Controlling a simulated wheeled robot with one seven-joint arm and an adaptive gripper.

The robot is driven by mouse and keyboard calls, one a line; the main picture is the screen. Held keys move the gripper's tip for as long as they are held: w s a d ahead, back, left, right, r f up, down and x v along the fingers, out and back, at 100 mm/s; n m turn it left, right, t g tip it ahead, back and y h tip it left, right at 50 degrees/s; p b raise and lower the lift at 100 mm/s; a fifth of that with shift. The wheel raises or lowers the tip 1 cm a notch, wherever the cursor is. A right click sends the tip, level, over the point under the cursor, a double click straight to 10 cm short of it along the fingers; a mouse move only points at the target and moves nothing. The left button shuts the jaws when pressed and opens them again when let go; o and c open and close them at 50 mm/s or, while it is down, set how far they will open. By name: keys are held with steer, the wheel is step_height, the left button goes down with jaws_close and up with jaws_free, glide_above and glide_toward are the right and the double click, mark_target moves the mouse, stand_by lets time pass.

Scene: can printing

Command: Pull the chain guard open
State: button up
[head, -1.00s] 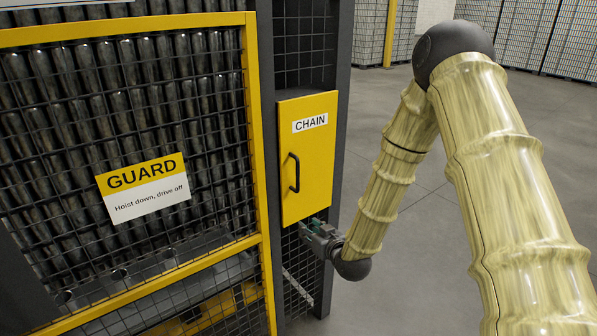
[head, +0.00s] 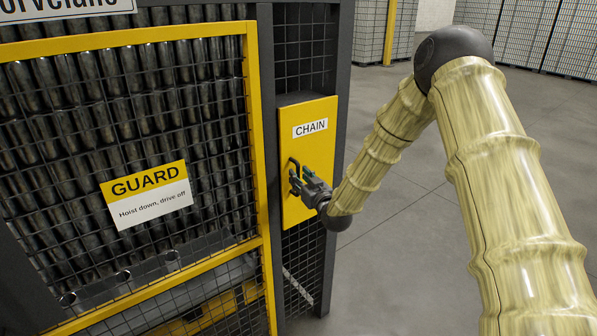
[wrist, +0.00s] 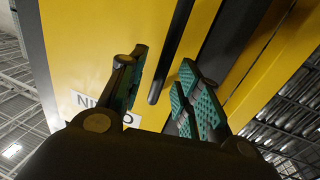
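The chain guard (head: 321,152) is a yellow panel with a white CHAIN label (head: 310,128), flush in its dark frame in the head view. It fills much of the wrist view (wrist: 90,50). Its black bar handle (head: 291,167) is on the panel's left side, partly hidden by my gripper (head: 299,184). In the wrist view, my gripper (wrist: 163,70) has its green-padded fingers apart. The handle (wrist: 171,54) shows between them with clear gaps on both sides; I cannot tell whether the fingertips reach around it.
A yellow-framed mesh guard (head: 255,150) with a GUARD sign (head: 148,195) stands left of the panel, before rows of dark cylinders. A dark post (head: 335,225) borders the panel at right. Grey floor (head: 390,260) is open further right; mesh-fronted stacks (head: 540,45) stand at the back.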

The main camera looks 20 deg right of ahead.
steer(key=shift+w+a, duration=0.2)
steer(key=shift+w, duration=0.85)
steer(key=shift+c, duration=0.4)
jaws_close()
